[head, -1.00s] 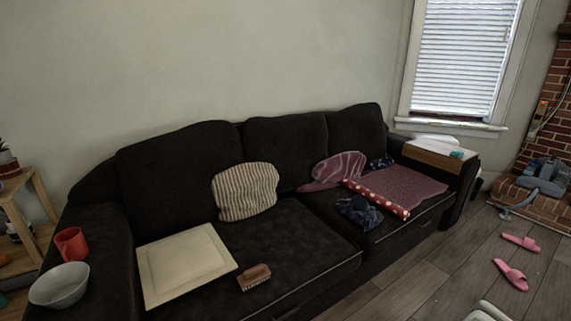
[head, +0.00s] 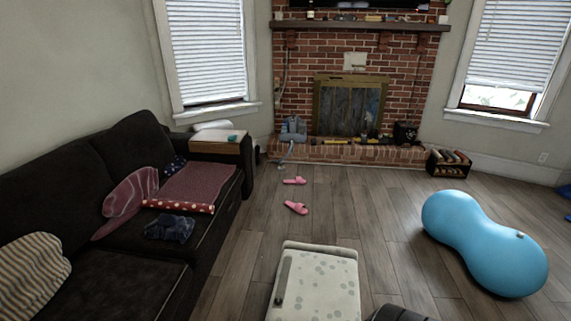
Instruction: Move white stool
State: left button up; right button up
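A pale, boxy piece with grey spots, which looks like the white stool (head: 325,282), stands on the wood floor at the bottom middle of the head view. Its top has rounded corners and a dark slot along the left side. Its lower part is cut off by the bottom edge of the picture. Neither of my grippers is in view.
A dark sofa (head: 120,265) fills the left side. Pink slippers (head: 296,208) lie on the floor beyond the stool. A blue peanut-shaped ball (head: 480,240) lies at the right. A brick hearth (head: 350,154) and a black rack (head: 449,163) are at the back. A dark rounded thing (head: 396,314) shows beside the stool.

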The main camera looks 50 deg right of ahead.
aim_at(313, 283)
jog(key=z, duration=1.95)
jog(key=l+z, duration=0.1)
jog(key=z, duration=0.3)
jog(key=i+l+z, duration=0.1)
jog(key=z, duration=0.3)
